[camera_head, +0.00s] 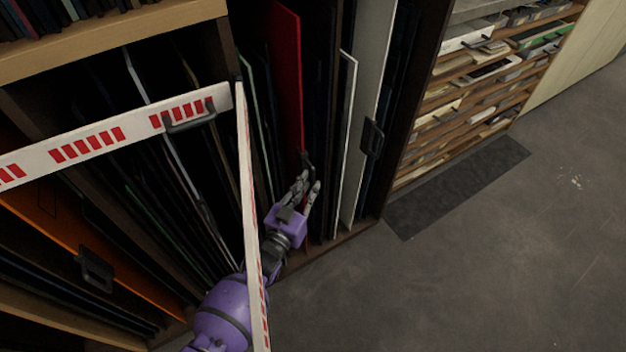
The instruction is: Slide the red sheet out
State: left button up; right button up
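The red sheet (288,75) stands upright on edge in a dark slot of the rack, at the upper middle of the head view. A dark handle (307,163) shows at its front edge, low down. My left gripper (311,180) is at the end of the purple arm, just in front of this handle. Its two fingers are apart with a gap between them, and nothing is seen held. Whether a fingertip touches the handle I cannot tell. The sheet's lower part is partly hidden by the gripper. My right gripper is not in view.
A white bar with red stripes (135,130) and a handle crosses the left; a thin striped strip (254,230) runs down in front of my arm. Pale sheets (368,90) stand right of the red one. An orange sheet (60,225) is left. Floor (480,270) at right is clear.

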aim_at(312, 182)
pick_arm(q)
jog(key=shift+x, duration=1.5)
grip_shut()
